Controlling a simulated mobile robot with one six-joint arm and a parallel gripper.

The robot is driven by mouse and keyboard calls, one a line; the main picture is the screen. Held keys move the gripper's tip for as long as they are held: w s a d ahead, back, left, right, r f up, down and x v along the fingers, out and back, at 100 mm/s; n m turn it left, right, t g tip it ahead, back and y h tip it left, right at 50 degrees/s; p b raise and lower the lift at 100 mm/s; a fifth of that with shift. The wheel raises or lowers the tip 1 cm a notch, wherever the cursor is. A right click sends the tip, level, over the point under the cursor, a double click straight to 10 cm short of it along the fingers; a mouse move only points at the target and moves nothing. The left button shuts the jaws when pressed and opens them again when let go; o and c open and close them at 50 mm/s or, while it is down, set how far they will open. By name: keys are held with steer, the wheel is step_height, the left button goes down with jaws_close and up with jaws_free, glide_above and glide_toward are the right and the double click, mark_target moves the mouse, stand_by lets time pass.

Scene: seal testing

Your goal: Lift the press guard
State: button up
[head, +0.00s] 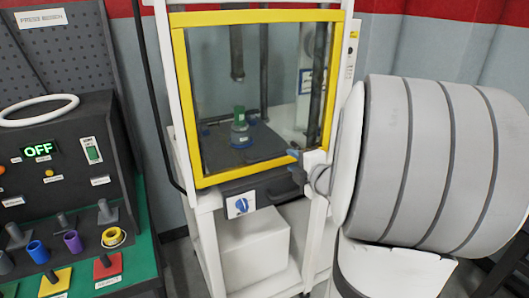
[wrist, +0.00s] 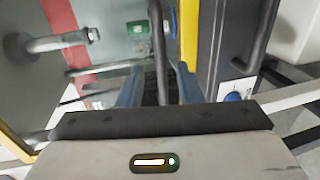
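The press guard (head: 254,182) is a clear panel in a yellow frame, down over the front of the press. Its yellow edge also shows in the wrist view (wrist: 188,35). A dark bar (head: 280,187), perhaps its handle, lies just below the lower yellow edge. My gripper (head: 294,163) is at the guard's lower right corner. In the wrist view its two blue fingers (wrist: 158,86) stand apart, with a dark bar seen in the gap. I cannot tell whether this bar lies between the fingers or behind them, and contact is not clear.
Behind the guard, a green and blue piece (head: 240,128) stands on the dark press bed. A blue knob (head: 241,205) is on the press front below. At the left, a control box (head: 60,160) shows OFF, above a green bench with coloured parts.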

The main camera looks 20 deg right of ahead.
mark_target(282, 155)
steer(key=x, duration=0.7)
steer(key=shift+w, duration=0.25)
jaws_close()
